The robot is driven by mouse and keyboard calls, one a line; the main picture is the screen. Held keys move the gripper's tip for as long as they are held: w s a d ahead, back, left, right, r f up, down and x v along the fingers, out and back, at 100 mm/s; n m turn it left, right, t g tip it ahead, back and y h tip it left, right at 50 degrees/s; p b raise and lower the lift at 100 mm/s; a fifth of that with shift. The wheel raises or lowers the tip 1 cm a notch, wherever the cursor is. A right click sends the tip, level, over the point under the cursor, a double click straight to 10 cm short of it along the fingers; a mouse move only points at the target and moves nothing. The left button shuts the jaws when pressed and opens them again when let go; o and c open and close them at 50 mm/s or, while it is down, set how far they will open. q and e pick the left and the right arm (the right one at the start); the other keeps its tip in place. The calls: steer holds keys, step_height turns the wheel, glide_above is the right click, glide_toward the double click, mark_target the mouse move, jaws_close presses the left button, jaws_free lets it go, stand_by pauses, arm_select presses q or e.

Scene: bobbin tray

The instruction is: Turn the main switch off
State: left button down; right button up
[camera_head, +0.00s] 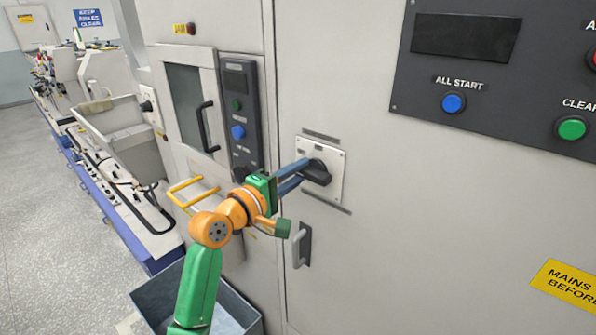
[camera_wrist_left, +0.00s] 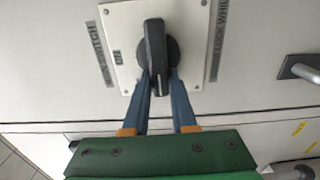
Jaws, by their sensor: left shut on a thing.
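The main switch is a black rotary handle (camera_head: 318,173) on a pale square plate (camera_head: 336,182) fixed to the grey cabinet front. In the left wrist view the handle (camera_wrist_left: 155,55) runs nearly along the picture's vertical, on a round black base, between the two blue fingers. My left gripper (camera_head: 304,172) reaches in from the left and is shut on the handle; it also shows in the left wrist view (camera_wrist_left: 158,82). The fingers partly cover the handle and plate in the head view. My right gripper is not in view.
A door handle (camera_head: 300,246) sits just below the switch. A narrow control panel (camera_head: 240,115) and a door with a black handle (camera_head: 206,127) are to the left. A yellow rail (camera_head: 190,190) and an open grey bin (camera_head: 165,285) lie near my left arm.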

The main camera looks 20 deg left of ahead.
arm_select(q)
steer(key=c, duration=0.7)
jaws_free()
steer(key=shift+s+a+f, duration=0.1)
steer(key=shift+s, duration=0.05)
steer(key=b+v, duration=0.2)
steer(key=v, duration=0.4)
steer(key=shift+s, duration=0.35)
